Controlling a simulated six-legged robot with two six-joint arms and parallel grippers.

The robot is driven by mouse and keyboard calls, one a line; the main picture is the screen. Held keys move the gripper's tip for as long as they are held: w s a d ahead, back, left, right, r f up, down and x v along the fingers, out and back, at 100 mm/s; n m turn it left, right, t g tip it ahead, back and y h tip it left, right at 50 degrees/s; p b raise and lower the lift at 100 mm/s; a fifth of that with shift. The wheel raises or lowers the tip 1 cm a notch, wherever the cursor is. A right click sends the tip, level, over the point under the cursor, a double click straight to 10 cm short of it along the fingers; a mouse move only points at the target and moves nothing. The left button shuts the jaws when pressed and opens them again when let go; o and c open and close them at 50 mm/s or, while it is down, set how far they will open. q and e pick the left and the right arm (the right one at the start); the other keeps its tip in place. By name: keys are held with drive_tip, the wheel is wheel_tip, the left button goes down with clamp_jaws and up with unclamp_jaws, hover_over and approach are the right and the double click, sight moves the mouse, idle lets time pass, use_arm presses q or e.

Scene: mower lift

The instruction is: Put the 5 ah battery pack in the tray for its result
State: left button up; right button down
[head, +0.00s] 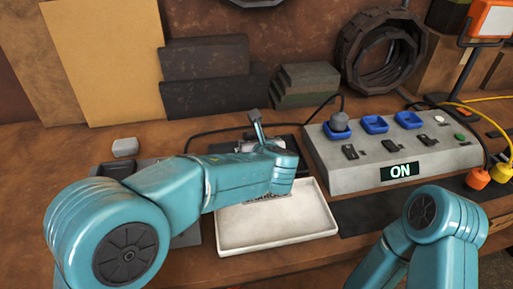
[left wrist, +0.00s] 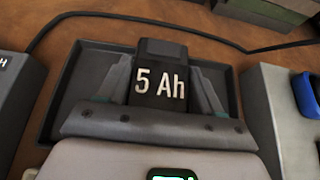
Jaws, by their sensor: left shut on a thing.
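The battery pack (left wrist: 160,80) is a black block with a white "5 Ah" label, seen in the left wrist view. My left gripper (left wrist: 161,88) is shut on it, with one grey finger on each side. A dark, low-rimmed tray (left wrist: 62,110) lies beneath and around the pack; whether the pack touches it I cannot tell.
A grey power box (head: 390,150) with blue sockets and an "ON" display stands on the right. A black cable (head: 200,132) runs along the bench behind the dark tray. Dark and green blocks, a ring and a lamp stand at the back. The white tray's floor looks largely clear.

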use_arm(q)
drive_tip(key=shift+f, duration=0.1)
drive_tip(key=shift+f, duration=0.15)
drive_tip(key=o, duration=1.6)
drive_tip(key=shift+c, duration=0.2)
drive_tip(key=shift+r, duration=0.2)
drive_tip(key=shift+s+d+r, duration=0.1)
drive_tip(key=shift+s+r, duration=0.05)
drive_tip(key=shift+s, duration=0.15)
drive_tip(key=v, duration=1.1)
drive_tip(key=shift+s, duration=0.15)
